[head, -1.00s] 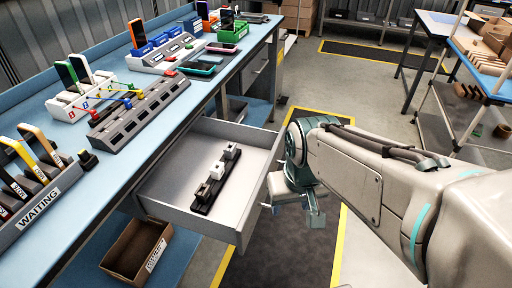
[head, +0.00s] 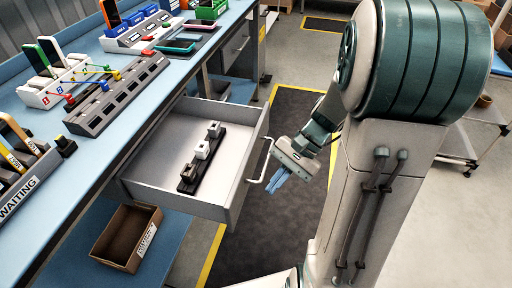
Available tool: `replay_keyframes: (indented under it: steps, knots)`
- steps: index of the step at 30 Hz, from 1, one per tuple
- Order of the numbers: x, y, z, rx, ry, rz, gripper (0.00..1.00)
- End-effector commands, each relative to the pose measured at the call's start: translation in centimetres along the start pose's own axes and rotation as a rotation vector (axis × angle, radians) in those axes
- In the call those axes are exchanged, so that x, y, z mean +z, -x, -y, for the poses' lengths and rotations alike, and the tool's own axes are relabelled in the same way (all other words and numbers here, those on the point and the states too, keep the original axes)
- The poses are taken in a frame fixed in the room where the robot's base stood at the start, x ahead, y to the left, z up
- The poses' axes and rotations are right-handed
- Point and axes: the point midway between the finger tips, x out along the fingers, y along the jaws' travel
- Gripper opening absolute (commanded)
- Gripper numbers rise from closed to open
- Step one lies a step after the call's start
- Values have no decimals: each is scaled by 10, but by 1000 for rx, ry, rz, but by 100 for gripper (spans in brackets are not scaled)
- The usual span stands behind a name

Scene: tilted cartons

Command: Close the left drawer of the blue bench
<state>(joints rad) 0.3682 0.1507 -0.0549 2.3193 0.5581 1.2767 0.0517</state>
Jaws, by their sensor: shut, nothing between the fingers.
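The blue bench (head: 112,125) runs along the left. Its drawer (head: 236,196) is pulled well out toward the right, with a light handle (head: 262,161) on its front. Inside the drawer lies a dark strip (head: 190,183) carrying small grey and white blocks. My gripper (head: 277,181) is just to the right of the drawer front, near the handle, with bluish fingers pointing down and left. The fingers are together and hold nothing. I cannot tell whether they touch the handle.
Device racks and phones stand on the bench top, including a grey slotted rack (head: 119,92). An open cardboard box (head: 128,237) sits on the shelf below the drawer. A dark floor mat (head: 285,225) with yellow edging lies beside the bench. A second bench drawer (head: 235,45) farther back looks shut.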

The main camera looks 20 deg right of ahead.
Motion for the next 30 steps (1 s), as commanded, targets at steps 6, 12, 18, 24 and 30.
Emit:
replay_keyframes:
  steps: [6, 12, 18, 24, 30]
  knots:
    - [-48, 1, 1, -264, -280, 219, 0]
    - [-102, 11, -8, -538, -500, 396, 0]
    - [-154, 22, -29, -799, -663, 529, 0]
    - [-182, 28, -46, -942, -736, 590, 0]
    - [-184, 24, -38, -963, -745, 599, 0]
